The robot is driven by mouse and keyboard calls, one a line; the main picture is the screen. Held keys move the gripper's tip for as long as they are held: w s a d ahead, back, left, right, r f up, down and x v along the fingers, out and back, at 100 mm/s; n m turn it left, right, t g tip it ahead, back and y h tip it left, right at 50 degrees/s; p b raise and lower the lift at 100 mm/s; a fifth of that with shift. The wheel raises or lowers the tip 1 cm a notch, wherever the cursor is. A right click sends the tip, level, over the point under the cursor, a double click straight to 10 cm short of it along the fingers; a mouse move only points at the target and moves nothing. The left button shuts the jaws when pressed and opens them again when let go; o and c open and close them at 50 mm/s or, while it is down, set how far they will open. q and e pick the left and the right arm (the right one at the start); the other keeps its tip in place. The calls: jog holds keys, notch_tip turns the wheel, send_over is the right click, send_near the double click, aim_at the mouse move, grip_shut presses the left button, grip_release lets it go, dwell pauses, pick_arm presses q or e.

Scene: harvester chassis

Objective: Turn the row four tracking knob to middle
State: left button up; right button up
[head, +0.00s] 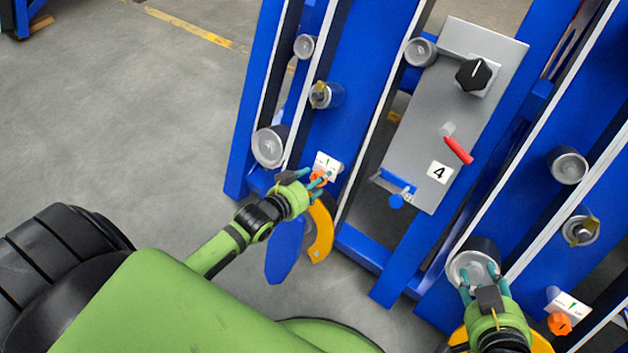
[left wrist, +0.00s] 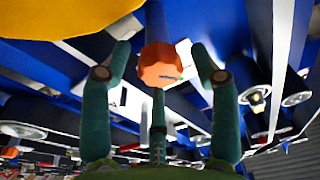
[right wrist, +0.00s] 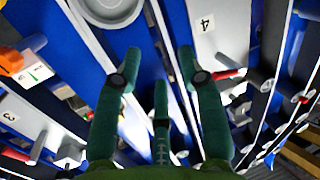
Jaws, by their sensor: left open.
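An orange knob (head: 318,177) sits under a small white scale label (head: 328,163) on a blue upright, left of the grey panel marked 4 (head: 439,172). My left gripper (head: 311,178) is at this knob. In the left wrist view the orange knob (left wrist: 160,66) lies between the open fingers (left wrist: 164,58); contact cannot be told. The knob's pointer setting is hard to read. A black knob (head: 473,74) is at the top of the panel. My right gripper (head: 480,272) has spread fingers in front of a round grey cap (head: 469,270); nothing shows between them.
A red lever (head: 458,150) and a blue handle (head: 396,200) stick out on the panel. A yellow curved hook (head: 321,235) hangs below the left gripper. Another orange knob (head: 559,323) is at lower right. Open grey floor (head: 130,120) lies to the left.

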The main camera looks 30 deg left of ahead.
pick_arm(q)
jog(key=c, duration=1.1)
